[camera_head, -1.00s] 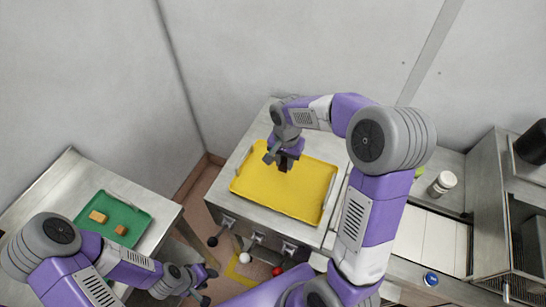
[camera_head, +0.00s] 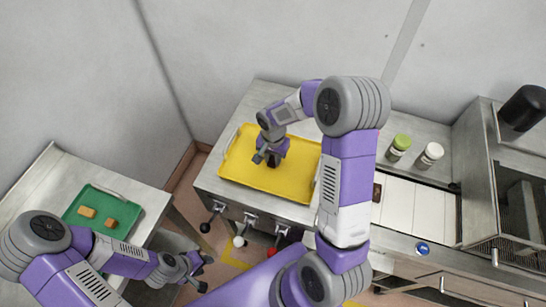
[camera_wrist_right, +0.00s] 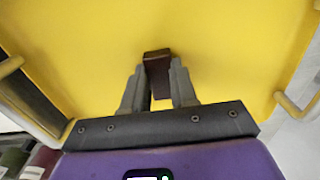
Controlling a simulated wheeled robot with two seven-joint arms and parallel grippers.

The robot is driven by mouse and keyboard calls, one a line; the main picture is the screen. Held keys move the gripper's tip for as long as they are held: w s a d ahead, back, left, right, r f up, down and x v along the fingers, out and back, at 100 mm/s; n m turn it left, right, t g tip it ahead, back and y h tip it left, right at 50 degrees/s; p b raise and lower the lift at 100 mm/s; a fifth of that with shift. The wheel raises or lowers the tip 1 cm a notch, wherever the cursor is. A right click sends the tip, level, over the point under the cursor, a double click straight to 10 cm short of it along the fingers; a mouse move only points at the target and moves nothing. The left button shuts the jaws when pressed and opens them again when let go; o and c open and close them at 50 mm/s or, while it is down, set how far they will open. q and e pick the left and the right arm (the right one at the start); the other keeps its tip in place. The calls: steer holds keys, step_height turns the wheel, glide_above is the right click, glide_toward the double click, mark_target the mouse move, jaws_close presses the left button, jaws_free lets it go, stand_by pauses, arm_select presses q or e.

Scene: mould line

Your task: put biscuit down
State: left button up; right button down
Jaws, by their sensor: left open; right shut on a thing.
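My right gripper (camera_head: 267,157) is over the yellow tray (camera_head: 290,187), pointing down. In the right wrist view its two fingers (camera_wrist_right: 158,85) are shut on a dark brown biscuit (camera_wrist_right: 157,66), with the yellow tray surface behind it. I cannot tell whether the biscuit touches the tray. In the head view the biscuit is mostly hidden by the gripper. My left gripper (camera_head: 206,273) is open and empty, low at the left, between the two counters.
A green tray (camera_head: 88,222) with two tan pieces (camera_head: 87,211) lies on the left counter. Right of my right arm are a white-tiled strip (camera_head: 425,212), a dark brown piece (camera_head: 376,192), a green-lidded jar (camera_head: 399,147) and a white-lidded jar (camera_head: 429,156). Coloured knobs line the counter front.

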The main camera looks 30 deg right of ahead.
mark_target(273, 160)
steer(key=shift+f, duration=0.25)
steer(key=c, duration=0.9)
jaws_free()
steer(key=shift+r, duration=0.1)
steer(key=shift+r, duration=0.1)
steer(key=shift+r, duration=0.4)
step_height(273, 160, up, 11)
steer(key=shift+r+p, duration=0.2)
steer(key=shift+p, duration=0.55)
